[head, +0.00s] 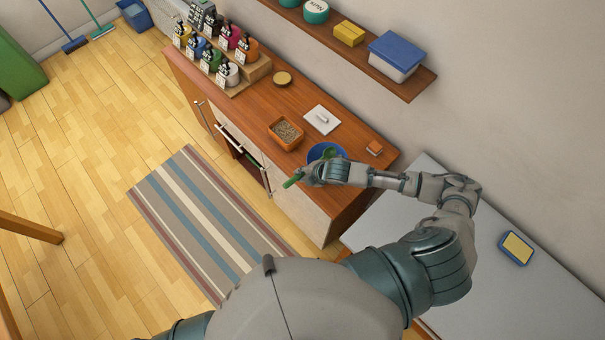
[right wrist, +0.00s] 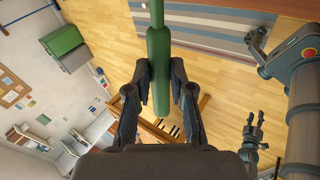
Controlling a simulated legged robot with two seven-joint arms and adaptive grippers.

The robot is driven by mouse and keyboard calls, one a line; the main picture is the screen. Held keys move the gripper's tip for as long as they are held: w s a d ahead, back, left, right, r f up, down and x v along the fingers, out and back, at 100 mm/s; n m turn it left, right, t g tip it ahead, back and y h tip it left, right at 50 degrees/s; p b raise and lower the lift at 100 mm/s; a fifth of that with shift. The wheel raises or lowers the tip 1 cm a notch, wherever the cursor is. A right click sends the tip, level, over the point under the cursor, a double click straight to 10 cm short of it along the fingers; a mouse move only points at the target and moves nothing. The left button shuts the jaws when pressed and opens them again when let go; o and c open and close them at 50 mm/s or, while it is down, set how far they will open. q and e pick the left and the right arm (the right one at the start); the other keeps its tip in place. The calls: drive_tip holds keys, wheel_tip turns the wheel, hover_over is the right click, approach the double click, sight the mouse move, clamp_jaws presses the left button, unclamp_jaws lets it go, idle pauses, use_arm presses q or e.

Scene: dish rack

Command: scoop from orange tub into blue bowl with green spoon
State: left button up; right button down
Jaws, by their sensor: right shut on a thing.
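The orange tub (head: 283,145) stands on the wooden counter and holds brownish granules. The blue bowl (head: 314,151) sits right of it, partly hidden behind my right arm. My right gripper (head: 306,176) is shut on the green spoon (head: 291,182), whose handle end sticks out to the left in the head view. A green part shows over the bowl; its contents are hard to see. In the right wrist view the spoon's handle (right wrist: 159,75) is clamped between both fingers. A small gripper, seemingly my left one (right wrist: 251,130), shows at lower right; its opening is unclear.
Several coloured jars (head: 228,40) stand on a wooden riser at the counter's far end. A wall shelf (head: 415,85) hangs above. The striped rug (head: 205,220) lies in front.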

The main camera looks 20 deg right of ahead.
drive_tip(key=shift+r, duration=0.1)
drive_tip(key=shift+w+r+g, duration=0.1)
drive_tip(key=shift+r+g, duration=0.1)
drive_tip(key=shift+g, duration=0.1)
drive_tip(key=shift+w+a+r+g+h, duration=0.1)
drive_tip(key=shift+w+r+g+h, duration=0.15)
drive_tip(key=shift+g, duration=0.35)
drive_tip(key=shift+w+r+g+h, duration=0.15)
drive_tip(key=shift+g+h, duration=0.2)
drive_tip(key=shift+g, duration=0.25)
drive_tip(key=g, duration=0.1)
drive_tip(key=g+h, duration=0.1)
drive_tip(key=g, duration=0.1)
drive_tip(key=shift+w+r, duration=0.1)
drive_tip(key=shift+r, duration=0.2)
drive_tip(key=shift+n+g, duration=0.3)
drive_tip(key=shift+g, duration=0.1)
drive_tip(key=shift+s+r, duration=0.1)
drive_tip(key=shift+s, duration=0.1)
